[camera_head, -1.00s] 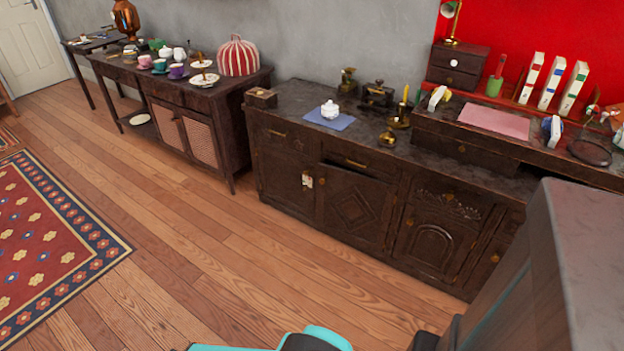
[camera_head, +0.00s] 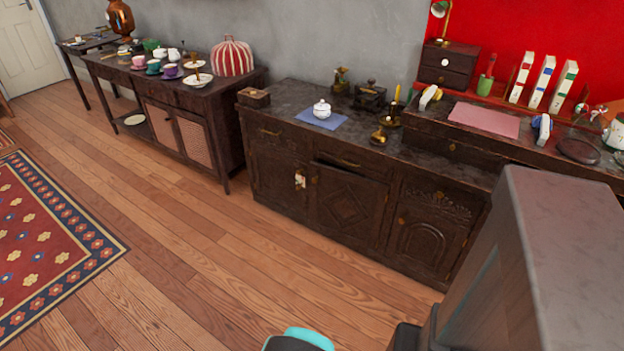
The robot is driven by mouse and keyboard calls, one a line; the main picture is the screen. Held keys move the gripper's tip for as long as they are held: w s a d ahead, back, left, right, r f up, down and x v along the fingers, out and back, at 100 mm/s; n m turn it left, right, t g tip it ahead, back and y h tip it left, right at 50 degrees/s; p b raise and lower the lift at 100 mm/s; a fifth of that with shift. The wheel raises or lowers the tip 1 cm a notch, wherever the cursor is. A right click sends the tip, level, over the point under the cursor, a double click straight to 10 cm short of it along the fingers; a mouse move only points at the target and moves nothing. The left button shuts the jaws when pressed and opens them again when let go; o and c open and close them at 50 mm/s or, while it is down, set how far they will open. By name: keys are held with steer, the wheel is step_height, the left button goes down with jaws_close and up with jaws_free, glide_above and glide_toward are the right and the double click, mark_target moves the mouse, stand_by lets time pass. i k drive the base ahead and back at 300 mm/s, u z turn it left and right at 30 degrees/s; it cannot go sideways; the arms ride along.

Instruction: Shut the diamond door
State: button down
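The diamond door (camera_head: 347,203) is a dark wooden door with a carved diamond, in the middle of the dark sideboard (camera_head: 270,208). Its top edge slants, with a dark gap above it, so it looks slightly ajar; how far is hard to tell. A small pale tag or tassel (camera_head: 300,180) hangs by its left edge. My gripper is not clearly in view; only a teal and black part of my arm shows at the bottom edge, well apart from the door.
A large grey block (camera_head: 560,250) fills the lower right, close to the camera. The sideboard top holds a white sugar pot (camera_head: 322,109) on a blue cloth and several brass items. The wooden floor (camera_head: 200,260) before the sideboard is clear, with a red rug (camera_head: 45,235) at left.

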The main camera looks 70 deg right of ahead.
mark_target(344, 211)
steer(key=u, duration=0.05)
steer(key=k, duration=1)
steer(key=z, duration=0.5)
steer(key=i, duration=1)
